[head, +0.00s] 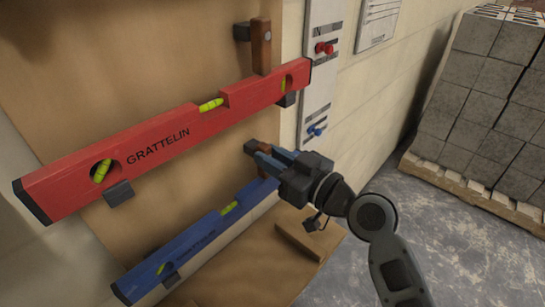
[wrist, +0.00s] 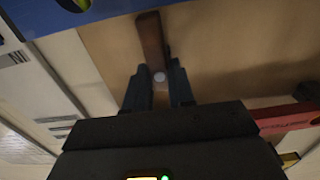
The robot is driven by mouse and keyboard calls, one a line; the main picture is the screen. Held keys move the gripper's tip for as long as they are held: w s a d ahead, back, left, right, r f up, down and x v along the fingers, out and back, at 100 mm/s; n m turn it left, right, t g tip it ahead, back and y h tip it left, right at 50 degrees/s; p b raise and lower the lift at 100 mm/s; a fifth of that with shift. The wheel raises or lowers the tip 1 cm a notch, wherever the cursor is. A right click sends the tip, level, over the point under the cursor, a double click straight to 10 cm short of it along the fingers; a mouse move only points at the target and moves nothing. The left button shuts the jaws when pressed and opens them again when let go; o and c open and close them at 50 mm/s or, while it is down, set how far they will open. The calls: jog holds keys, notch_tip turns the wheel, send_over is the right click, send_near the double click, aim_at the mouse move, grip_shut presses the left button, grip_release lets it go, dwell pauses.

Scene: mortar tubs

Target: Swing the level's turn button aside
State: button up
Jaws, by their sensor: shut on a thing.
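The blue level (head: 200,238) lies low on the wooden board, resting on dark brackets. Its edge also shows at the top of the wrist view (wrist: 120,18). Its turn button is a brown wooden bar (wrist: 151,40) with a pale round pivot (wrist: 159,77). One end of the bar reaches to the blue level's edge. My gripper (wrist: 158,88) is shut on the turn button, one finger on each side near the pivot. In the head view my gripper (head: 266,160) covers most of this button.
A red level (head: 170,133) hangs above, with its own brown turn button (head: 262,46) upright at its right end. A stack of grey blocks (head: 490,80) is farther right.

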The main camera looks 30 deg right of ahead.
grip_shut()
jog(key=shift+m, duration=0.3)
jog(key=shift+d+f+m+p, duration=0.1)
jog(key=shift+m+p, duration=1.25)
jog(key=shift+m, duration=2.95)
jog(key=shift+d+m+p, duration=0.1)
jog(key=shift+m+p, duration=1.2)
jog(key=shift+m, duration=3)
jog(key=o, duration=0.8)
grip_release()
jog(key=shift+a, duration=0.1)
jog(key=shift+c, duration=0.2)
